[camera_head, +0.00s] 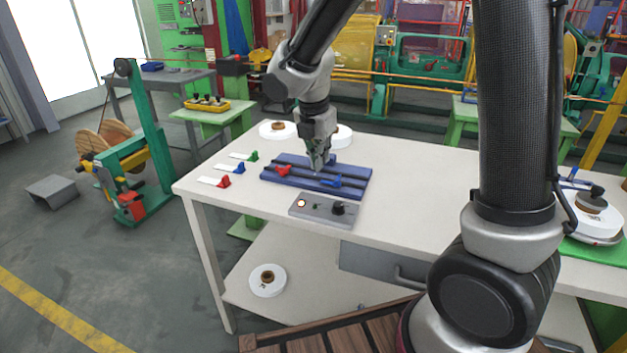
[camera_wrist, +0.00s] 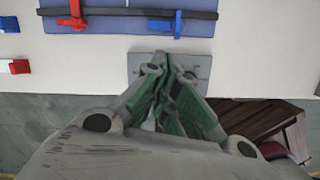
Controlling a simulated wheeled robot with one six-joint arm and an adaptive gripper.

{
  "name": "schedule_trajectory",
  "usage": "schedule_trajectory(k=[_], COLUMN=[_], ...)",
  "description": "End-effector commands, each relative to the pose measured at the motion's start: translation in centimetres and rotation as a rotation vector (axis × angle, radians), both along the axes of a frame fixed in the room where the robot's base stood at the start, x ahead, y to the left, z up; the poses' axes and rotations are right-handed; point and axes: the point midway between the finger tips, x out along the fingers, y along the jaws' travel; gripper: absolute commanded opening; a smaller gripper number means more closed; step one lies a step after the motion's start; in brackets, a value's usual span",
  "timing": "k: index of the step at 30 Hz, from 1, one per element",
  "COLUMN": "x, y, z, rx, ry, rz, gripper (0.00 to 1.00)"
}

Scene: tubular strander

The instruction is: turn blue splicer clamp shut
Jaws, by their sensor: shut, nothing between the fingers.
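The splicer is a blue base (camera_head: 352,190) with dark bars, lying on the white table; its near part also shows at the top of the wrist view (camera_wrist: 120,26). The blue clamp (camera_head: 331,182) sits at its near right; in the wrist view the blue clamp (camera_wrist: 166,24) has its handle pointing left, roughly along the dark bar. A red clamp (camera_head: 284,170) is left of it, and in the wrist view the red clamp (camera_wrist: 74,18) lies across the bar. My gripper (camera_head: 318,168) is shut and empty above the base; its fingertips show in the wrist view (camera_wrist: 168,62), apart from the blue clamp.
A grey control box (camera_head: 322,210) with a lit button and black knob lies in front of the splicer. Red, blue and green small pieces with white strips lie left. White spools (camera_head: 277,130) stand behind.

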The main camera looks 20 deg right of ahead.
Motion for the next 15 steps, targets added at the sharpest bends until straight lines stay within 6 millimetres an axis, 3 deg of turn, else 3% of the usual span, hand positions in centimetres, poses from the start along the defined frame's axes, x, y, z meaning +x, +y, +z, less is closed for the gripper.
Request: schedule_trajectory(k=[3, 8, 15], x=[0.4, 0.5, 1.2], y=[0.2, 0.1, -0.5], z=[0.1, -0.5, -4.2], rx=[-0.025, -0.037, -0.039], ry=[0.009, 0.02, 0.023], rz=[0.174, 0.249, 0.247], gripper=[0.0, 0.0, 0.0])
